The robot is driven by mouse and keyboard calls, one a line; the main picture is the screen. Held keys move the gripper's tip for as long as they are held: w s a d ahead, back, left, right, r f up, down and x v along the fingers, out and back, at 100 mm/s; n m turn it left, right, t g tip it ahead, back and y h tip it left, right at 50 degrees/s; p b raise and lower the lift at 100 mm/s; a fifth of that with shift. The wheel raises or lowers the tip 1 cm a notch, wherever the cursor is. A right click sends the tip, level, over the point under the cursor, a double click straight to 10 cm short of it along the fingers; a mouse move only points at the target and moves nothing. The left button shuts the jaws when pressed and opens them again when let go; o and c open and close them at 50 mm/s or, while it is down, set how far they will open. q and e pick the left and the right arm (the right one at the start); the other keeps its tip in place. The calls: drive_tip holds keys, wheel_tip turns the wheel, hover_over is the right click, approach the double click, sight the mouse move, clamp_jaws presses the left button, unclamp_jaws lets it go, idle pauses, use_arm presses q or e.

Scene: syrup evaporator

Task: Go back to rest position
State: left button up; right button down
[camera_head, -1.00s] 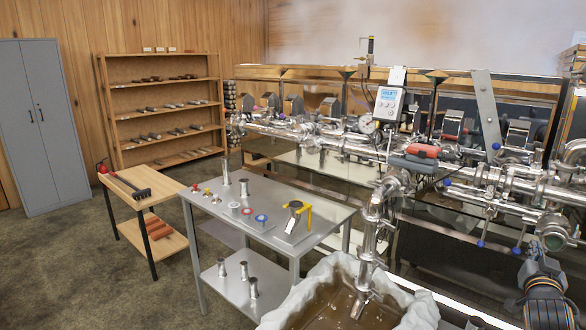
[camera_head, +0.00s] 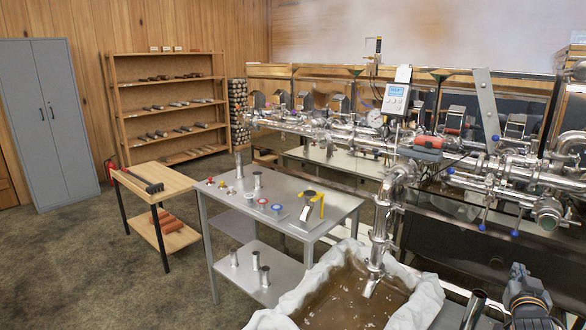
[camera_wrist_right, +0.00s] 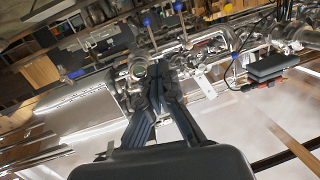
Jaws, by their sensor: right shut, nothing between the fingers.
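My right gripper (camera_head: 518,272) is at the lower right of the head view, in front of the evaporator pipework and right of the cloth-lined syrup tub (camera_head: 432,290). In the right wrist view its two fingers (camera_wrist_right: 160,76) come together at the tips, with nothing between them. The steel evaporator piping (camera_wrist_right: 205,45) shows behind the fingertips, apart from them as far as I can tell. My left gripper is not in view.
A steel table (camera_head: 240,222) with small fittings stands at the middle. A wooden side table (camera_head: 180,184), a shelf (camera_head: 175,94) and a grey cabinet (camera_head: 45,125) are to the left. The carpet (camera_head: 85,265) at lower left is clear.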

drive_tip(key=s+a+f+n+g+y, duration=0.5)
drive_tip(key=s+a+f, duration=1.1)
drive_tip(key=a+f, duration=0.25)
drive_tip(key=s+a+f+n+g+y, duration=0.1)
drive_tip(key=s+a+n+g+y, duration=0.15)
drive_tip(key=s+a, duration=0.65)
drive_tip(key=s+a+f+n+g+y, duration=0.15)
drive_tip(key=s+a+g, duration=0.35)
drive_tip(key=s, duration=0.8)
wheel_tip(320, 180, down, 31)
drive_tip(key=s+b, duration=0.1)
drive_tip(key=b, duration=0.2)
use_arm(q)
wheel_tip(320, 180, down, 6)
drive_tip(key=b, duration=0.2)
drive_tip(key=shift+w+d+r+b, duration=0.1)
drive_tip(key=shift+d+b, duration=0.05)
drive_tip(key=shift+b, duration=0.25)
use_arm(e)
drive_tip(key=s+d+f+g, duration=0.1)
drive_tip(key=s+d+f, duration=0.1)
drive_tip(key=s+f, duration=1.4)
drive_tip(key=shift+s+d+f, duration=0.2)
drive_tip(key=shift+d+f, duration=0.1)
drive_tip(key=shift+f, duration=0.45)
